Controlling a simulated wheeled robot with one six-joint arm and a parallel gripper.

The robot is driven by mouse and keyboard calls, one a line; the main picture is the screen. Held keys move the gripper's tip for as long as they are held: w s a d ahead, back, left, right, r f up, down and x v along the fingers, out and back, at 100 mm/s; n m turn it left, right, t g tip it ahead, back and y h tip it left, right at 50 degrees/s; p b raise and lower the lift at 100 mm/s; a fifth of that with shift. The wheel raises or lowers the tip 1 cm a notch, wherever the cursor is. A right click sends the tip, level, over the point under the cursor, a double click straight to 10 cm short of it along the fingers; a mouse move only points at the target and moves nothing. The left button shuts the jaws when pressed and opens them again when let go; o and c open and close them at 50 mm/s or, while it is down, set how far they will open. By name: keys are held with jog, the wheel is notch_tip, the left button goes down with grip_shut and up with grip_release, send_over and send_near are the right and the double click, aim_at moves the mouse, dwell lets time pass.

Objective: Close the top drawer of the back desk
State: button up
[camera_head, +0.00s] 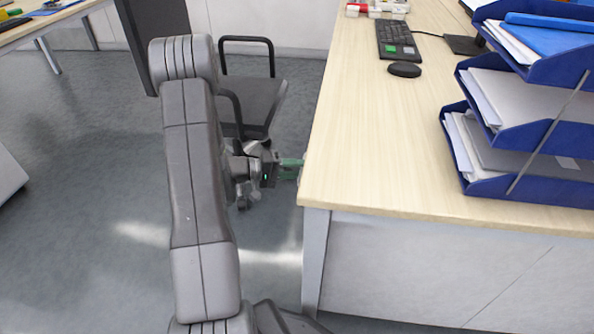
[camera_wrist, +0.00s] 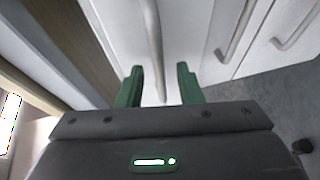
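The back desk (camera_head: 380,150) has a pale wood top, and my gripper (camera_head: 290,168) is at its left edge in the head view. In the wrist view my gripper (camera_wrist: 160,86) has its two green fingers apart. The grey bar handle (camera_wrist: 155,45) of the top drawer (camera_wrist: 112,35) runs between them, with gaps visible on both sides. The drawer front is white, beside the desk's edge. In the head view the drawer is hidden under the desk top and behind my gripper. I cannot tell how far it stands out.
Other drawer handles (camera_wrist: 240,28) show at the right in the wrist view. A dark chair (camera_head: 250,95) stands close beyond my arm. Blue paper trays (camera_head: 480,185), a keyboard (camera_head: 390,38) and a mouse (camera_head: 404,69) are on the desk. Floor at the left is clear.

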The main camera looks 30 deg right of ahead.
jog(key=shift+s+d, duration=0.1)
jog(key=shift+d, duration=0.15)
grip_shut()
jog(key=s+d+b, duration=0.2)
jog(key=d, duration=0.1)
jog(key=shift+s+d, duration=0.15)
jog(key=shift+s, duration=0.25)
grip_release()
jog(key=shift+s+d, duration=0.1)
jog(key=shift+d, duration=0.05)
